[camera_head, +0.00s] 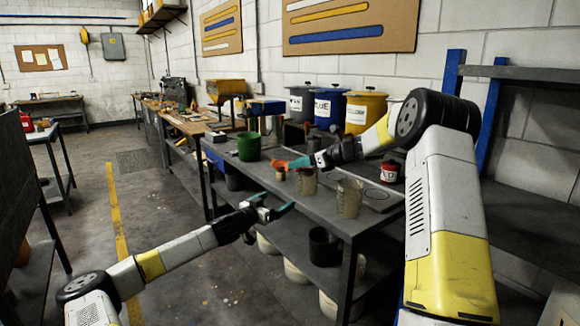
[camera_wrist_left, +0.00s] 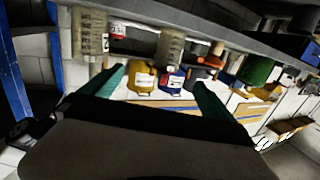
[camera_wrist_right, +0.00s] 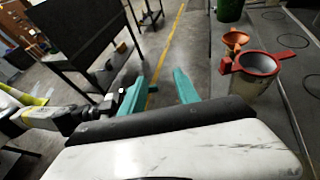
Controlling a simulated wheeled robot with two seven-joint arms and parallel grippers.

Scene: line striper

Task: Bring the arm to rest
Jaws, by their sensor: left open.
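My left gripper (camera_head: 274,206) hangs in front of the workbench's near edge, below its top. Its teal fingers are apart with nothing between them; they also show apart in the left wrist view (camera_wrist_left: 160,85). My right gripper (camera_head: 300,163) is above the bench's front edge, its arm reaching in from the right. In the right wrist view its two teal fingers (camera_wrist_right: 160,88) are apart, with only floor seen between them. Neither gripper holds anything.
The bench (camera_head: 330,219) carries a green bucket (camera_head: 248,147), a clear beaker (camera_head: 350,197) and a red can (camera_head: 389,172). Lidded blue (camera_head: 329,106) and yellow (camera_head: 365,108) buckets stand behind. Floor left of the bench is open.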

